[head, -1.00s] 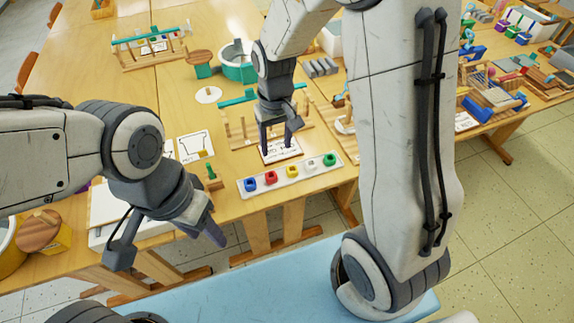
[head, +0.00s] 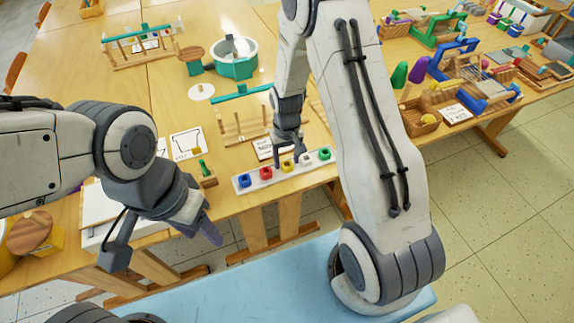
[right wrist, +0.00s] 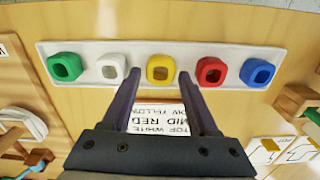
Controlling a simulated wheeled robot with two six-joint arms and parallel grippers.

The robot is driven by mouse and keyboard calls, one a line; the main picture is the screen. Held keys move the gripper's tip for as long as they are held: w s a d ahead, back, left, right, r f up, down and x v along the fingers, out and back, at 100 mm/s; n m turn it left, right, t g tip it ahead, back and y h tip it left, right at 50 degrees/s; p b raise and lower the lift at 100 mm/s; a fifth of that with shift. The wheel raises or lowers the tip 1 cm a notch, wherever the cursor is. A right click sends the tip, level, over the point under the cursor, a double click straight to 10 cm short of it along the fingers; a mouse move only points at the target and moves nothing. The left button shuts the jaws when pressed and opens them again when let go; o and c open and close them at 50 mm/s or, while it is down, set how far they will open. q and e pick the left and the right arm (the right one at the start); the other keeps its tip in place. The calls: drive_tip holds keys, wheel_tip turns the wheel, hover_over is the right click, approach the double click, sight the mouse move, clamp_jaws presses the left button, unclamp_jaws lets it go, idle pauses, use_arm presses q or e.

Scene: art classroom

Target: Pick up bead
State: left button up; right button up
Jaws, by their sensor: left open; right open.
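A white bead tray (head: 276,175) lies near the table's front edge. It holds a blue bead (head: 244,181), a red bead (head: 266,173), a yellow bead (head: 286,165), a white bead (head: 306,159) and a green bead (head: 325,154) in a row. My right gripper (head: 293,158) is open and empty at the tray's back side. In the right wrist view its fingertips (right wrist: 160,76) point at the yellow bead (right wrist: 160,69), one on either side; whether they are level with it is unclear. My left gripper (head: 163,246) is open and empty off the table's front edge.
A card (right wrist: 160,120) reading top white, mid red, low yellow lies behind the tray. A wooden peg rack (head: 243,122) with a green bar stands behind it. A small block with a green peg (head: 205,174) is left of the tray.

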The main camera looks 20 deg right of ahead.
drive_tip(key=shift+f, duration=0.4)
clamp_jaws()
drive_tip(key=shift+r, duration=0.5)
drive_tip(key=r, duration=0.3)
drive_tip(key=shift+s+d+r, duration=0.2)
drive_tip(key=shift+d+r, duration=0.15)
drive_tip(key=shift+d, duration=0.05)
drive_tip(key=s+d+r+b, duration=0.1)
drive_tip(key=s+d+r, duration=0.4)
drive_tip(key=d, duration=0.4)
drive_tip(key=shift+s+r, duration=0.35)
drive_tip(key=shift+r, duration=0.35)
